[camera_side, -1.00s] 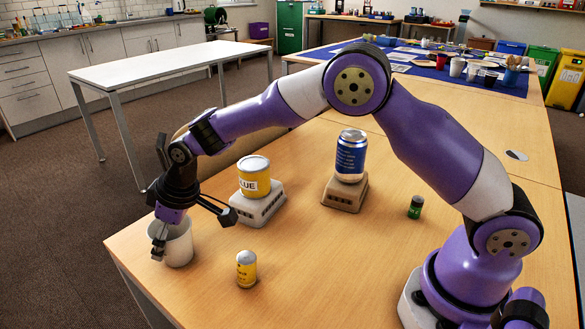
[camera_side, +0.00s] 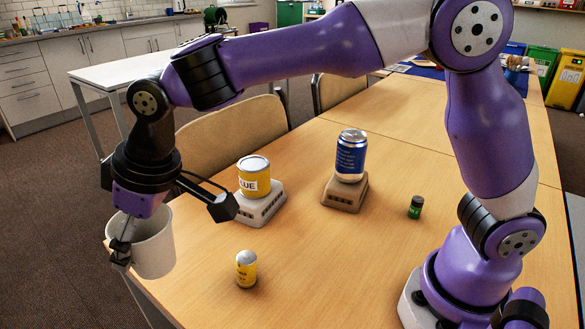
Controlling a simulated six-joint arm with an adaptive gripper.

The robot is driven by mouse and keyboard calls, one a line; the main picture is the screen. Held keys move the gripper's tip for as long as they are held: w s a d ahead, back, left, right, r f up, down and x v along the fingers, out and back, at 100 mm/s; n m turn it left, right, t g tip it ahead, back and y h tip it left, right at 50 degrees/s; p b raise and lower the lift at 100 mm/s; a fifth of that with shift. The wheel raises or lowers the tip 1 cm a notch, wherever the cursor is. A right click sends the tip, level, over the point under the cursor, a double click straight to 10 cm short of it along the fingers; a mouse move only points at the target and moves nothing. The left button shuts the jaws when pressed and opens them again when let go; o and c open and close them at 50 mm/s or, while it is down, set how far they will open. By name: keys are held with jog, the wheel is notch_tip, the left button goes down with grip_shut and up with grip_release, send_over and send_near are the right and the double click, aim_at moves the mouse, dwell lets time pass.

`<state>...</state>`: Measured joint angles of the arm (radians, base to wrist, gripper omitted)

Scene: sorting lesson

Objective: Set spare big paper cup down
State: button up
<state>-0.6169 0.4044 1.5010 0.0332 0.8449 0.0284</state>
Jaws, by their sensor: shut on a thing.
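The white paper cup (camera_side: 153,247) is in the side view at the left, over the table's left edge and corner. My gripper (camera_side: 122,250) is shut on its left wall near the rim. The cup is close to upright, with its open top up. It appears held in the air, with its base clear of the wooden table (camera_side: 330,270). The exact gap below it is hard to tell.
A yellow glue tin (camera_side: 254,178) and a blue can (camera_side: 350,157) stand on separate small stands. A small yellow bottle (camera_side: 246,270) and a green-labelled bottle (camera_side: 415,207) stand on the table. The table's middle is clear. A chair (camera_side: 225,145) is behind.

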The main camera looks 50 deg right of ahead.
notch_tip(320, 180, up, 5)
jog(key=shift+f, duration=0.1)
jog(key=w+d+m+h, duration=0.1)
jog(key=w+d+m, duration=0.15)
jog(key=d, duration=0.85)
jog(key=w+d+m+h, duration=0.2)
jog(key=d+m, duration=0.2)
jog(key=d, duration=0.8)
jog(key=w+d+m+h, duration=0.15)
jog(key=d+m, duration=0.25)
jog(key=d, duration=0.7)
jog(key=s+d+m, duration=0.3)
jog(key=s+d, duration=0.2)
jog(key=d, duration=0.6)
jog(key=s+d+m+g+h, duration=0.1)
jog(key=s+d+m, duration=0.2)
jog(key=s+d, duration=0.3)
jog(key=d, duration=0.5)
jog(key=shift+s+f, duration=0.15)
jog(key=shift+f, duration=0.1)
jog(key=s+d+m+g+h, duration=0.1)
jog(key=s+d+m, duration=0.2)
jog(key=s+d, duration=0.3)
jog(key=shift+s+d, duration=0.2)
jog(key=shift+s, duration=0.95)
jog(key=shift+w+a+f, duration=0.1)
jog(key=shift+f, duration=3.8)
jog(key=shift+w+a+f, duration=0.1)
jog(key=shift+f, duration=3.8)
